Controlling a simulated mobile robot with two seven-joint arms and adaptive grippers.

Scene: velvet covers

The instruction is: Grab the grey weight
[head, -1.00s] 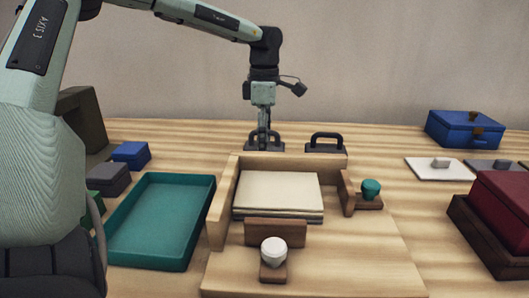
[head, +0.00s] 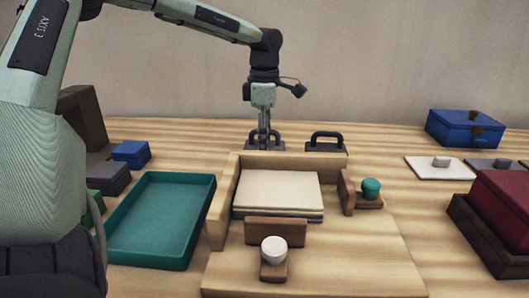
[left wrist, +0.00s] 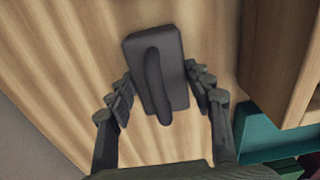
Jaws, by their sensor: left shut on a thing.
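A grey weight (head: 278,147) with a loop handle stands on the table behind the wooden frame's back wall. My left gripper (head: 264,138) points straight down at it and is shut on it. In the left wrist view, the grey weight (left wrist: 137,55) lies between the two fingers of my left gripper (left wrist: 161,84), with its handle running lengthwise between them. A second similar dark grey weight (head: 325,148) stands just to the right, apart from the gripper. My right gripper is not in view.
The wooden frame (head: 223,205) holds a stack of cream sheets (head: 277,190). A white knob (head: 273,249) and a green knob (head: 371,188) are on its clamps. A teal tray (head: 150,262) lies left. Blue box (head: 462,128) and red box (head: 508,205) stand right.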

